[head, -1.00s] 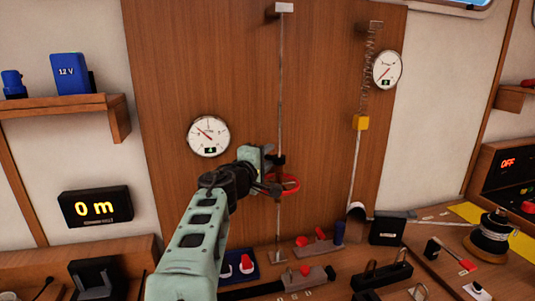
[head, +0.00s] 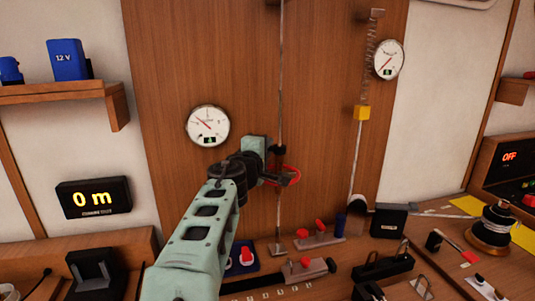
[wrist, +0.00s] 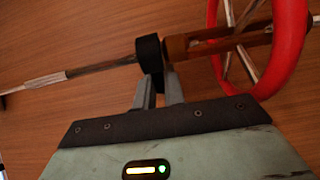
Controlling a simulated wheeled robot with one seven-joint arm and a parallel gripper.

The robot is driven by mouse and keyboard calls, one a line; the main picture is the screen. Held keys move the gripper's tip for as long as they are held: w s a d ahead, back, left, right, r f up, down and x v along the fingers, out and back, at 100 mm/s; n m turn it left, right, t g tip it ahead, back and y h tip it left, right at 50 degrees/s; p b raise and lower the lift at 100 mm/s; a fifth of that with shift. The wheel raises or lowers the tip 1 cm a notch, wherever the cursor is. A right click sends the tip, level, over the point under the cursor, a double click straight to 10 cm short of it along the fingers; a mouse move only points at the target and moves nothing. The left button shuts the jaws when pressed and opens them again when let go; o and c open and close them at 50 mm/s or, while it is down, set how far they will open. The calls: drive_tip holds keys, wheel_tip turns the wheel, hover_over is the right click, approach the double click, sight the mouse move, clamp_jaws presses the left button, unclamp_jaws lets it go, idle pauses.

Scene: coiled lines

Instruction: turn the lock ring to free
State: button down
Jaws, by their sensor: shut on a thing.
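The lock ring (wrist: 148,46) looks like a short black collar around a thin metal rod (wrist: 101,66). In the wrist view my gripper (wrist: 158,72) is shut on it, with both grey fingers against the collar and partly hiding it. A red handwheel (wrist: 291,48) with metal spokes is on the same line, beside a brown slotted sleeve (wrist: 202,44). In the head view the rod (head: 280,95) runs upright along the wooden panel. There my gripper (head: 274,151) is at the dark collar, just above the red handwheel (head: 294,175), which is partly hidden.
A round gauge (head: 208,126) is left of my gripper. A spring with a yellow block (head: 361,112) hangs to the right, near a second gauge (head: 389,60). Red-handled fittings (head: 320,236) stand on the bench below. The panel between rod and spring is clear.

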drive_tip(key=s+n+y+b, duration=0.1)
drive_tip(key=n+y+b, duration=0.2)
drive_tip(key=y, duration=0.3)
drive_tip(key=s+n+g+y+b, duration=0.1)
drive_tip(key=n+y+b, duration=0.2)
drive_tip(key=n+y, duration=0.2)
drive_tip(key=s+n+g+y+b, duration=0.1)
drive_tip(key=n+y+b, duration=0.3)
drive_tip(key=y, duration=0.3)
drive_tip(key=shift+s+d, duration=0.2)
drive_tip(key=shift+d, duration=0.15)
drive_tip(key=shift+s+d+n+g+y+b, duration=0.2)
drive_tip(key=shift+n+g+y+b, duration=0.15)
drive_tip(key=shift+n+g+y, duration=0.7)
drive_tip(key=shift+s+d+n+g+y+b, duration=0.1)
drive_tip(key=shift+s+n+g+y+b, duration=0.2)
drive_tip(key=shift+n+g+y, duration=0.75)
drive_tip(key=c, duration=1.5)
unclamp_jaws()
drive_tip(key=shift+w, duration=0.1)
